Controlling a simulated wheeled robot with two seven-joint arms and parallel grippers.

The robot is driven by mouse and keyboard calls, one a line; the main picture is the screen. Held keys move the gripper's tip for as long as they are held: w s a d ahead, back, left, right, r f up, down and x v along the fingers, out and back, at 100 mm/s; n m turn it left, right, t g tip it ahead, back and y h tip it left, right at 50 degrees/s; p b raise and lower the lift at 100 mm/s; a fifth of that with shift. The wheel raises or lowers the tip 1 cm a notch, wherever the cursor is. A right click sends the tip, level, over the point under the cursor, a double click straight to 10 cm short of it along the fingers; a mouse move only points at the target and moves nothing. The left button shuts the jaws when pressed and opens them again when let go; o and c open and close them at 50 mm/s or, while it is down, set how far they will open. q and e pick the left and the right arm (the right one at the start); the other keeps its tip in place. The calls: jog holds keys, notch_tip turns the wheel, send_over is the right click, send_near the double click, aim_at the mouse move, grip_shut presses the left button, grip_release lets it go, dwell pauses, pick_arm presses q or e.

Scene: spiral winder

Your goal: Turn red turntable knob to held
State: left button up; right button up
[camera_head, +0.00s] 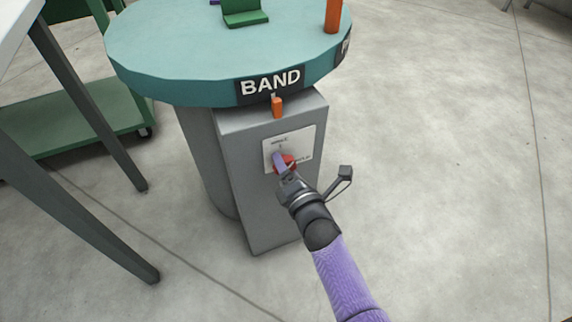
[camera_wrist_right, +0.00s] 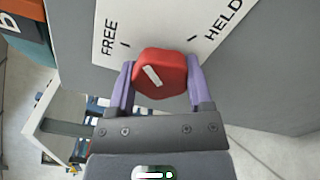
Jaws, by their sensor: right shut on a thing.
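The red turntable knob (camera_wrist_right: 172,73) sits on a white label plate (camera_wrist_right: 165,22) with FREE printed at left and HELD at right in the right wrist view. Its white mark slants up and left, toward the tick by FREE. In the head view the knob (camera_head: 291,159) is on the front of a grey pedestal, partly hidden by my right gripper (camera_head: 284,163). The purple fingers of my right gripper (camera_wrist_right: 157,84) are shut on the knob, one on each side. My left gripper is not in view.
A teal round turntable (camera_head: 180,55) marked BAND overhangs the grey pedestal (camera_head: 250,190). An orange tab (camera_head: 277,107) stands out under its rim, above the knob. A table with dark legs (camera_head: 85,215) and a green cart (camera_head: 75,125) stand at left.

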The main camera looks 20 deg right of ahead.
jog(key=m, duration=0.4)
jog(key=shift+m+p, duration=0.3)
jog(key=m, duration=0.3)
jog(key=shift+m+p, duration=0.3)
jog(key=m, duration=0.5)
jog(key=shift+p, duration=0.35)
jog(key=shift+m, duration=0.9)
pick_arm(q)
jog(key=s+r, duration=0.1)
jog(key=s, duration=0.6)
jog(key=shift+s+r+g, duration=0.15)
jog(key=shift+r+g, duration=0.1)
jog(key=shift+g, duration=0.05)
pick_arm(e)
jog(key=shift+m, duration=0.3)
jog(key=shift+f, duration=0.1)
